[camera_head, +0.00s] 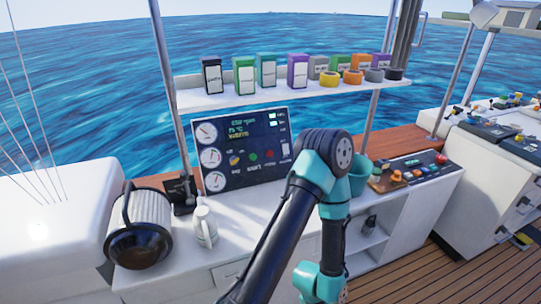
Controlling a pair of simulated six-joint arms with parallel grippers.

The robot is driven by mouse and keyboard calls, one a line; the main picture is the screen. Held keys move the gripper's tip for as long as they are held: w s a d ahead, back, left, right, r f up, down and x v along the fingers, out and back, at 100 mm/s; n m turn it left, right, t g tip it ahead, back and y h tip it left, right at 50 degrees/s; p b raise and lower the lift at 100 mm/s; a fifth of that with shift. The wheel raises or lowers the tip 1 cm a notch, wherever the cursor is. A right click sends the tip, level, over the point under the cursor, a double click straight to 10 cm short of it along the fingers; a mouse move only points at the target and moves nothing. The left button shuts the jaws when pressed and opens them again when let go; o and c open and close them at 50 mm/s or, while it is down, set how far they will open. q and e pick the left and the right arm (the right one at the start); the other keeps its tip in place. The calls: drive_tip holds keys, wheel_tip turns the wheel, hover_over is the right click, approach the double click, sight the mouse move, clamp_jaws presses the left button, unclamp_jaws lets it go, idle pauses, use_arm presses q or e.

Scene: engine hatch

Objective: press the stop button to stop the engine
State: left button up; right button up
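The engine panel (275,138) stands upright at the back of the white counter, with round gauges on its left and a lit text display. Along its lower part are a key switch (234,159), a green start button (254,156) and a red stop button (270,154). The labels are small and blurred. One of my arms rises from the bottom middle, bends right of the panel and goes down out of the frame. It does not cover the red button. Neither gripper's fingers show.
A shelf (230,98) with several small boxes and tape rolls hangs above the panel. A teal cup (359,178) and a control console (415,170) are right of my arm.

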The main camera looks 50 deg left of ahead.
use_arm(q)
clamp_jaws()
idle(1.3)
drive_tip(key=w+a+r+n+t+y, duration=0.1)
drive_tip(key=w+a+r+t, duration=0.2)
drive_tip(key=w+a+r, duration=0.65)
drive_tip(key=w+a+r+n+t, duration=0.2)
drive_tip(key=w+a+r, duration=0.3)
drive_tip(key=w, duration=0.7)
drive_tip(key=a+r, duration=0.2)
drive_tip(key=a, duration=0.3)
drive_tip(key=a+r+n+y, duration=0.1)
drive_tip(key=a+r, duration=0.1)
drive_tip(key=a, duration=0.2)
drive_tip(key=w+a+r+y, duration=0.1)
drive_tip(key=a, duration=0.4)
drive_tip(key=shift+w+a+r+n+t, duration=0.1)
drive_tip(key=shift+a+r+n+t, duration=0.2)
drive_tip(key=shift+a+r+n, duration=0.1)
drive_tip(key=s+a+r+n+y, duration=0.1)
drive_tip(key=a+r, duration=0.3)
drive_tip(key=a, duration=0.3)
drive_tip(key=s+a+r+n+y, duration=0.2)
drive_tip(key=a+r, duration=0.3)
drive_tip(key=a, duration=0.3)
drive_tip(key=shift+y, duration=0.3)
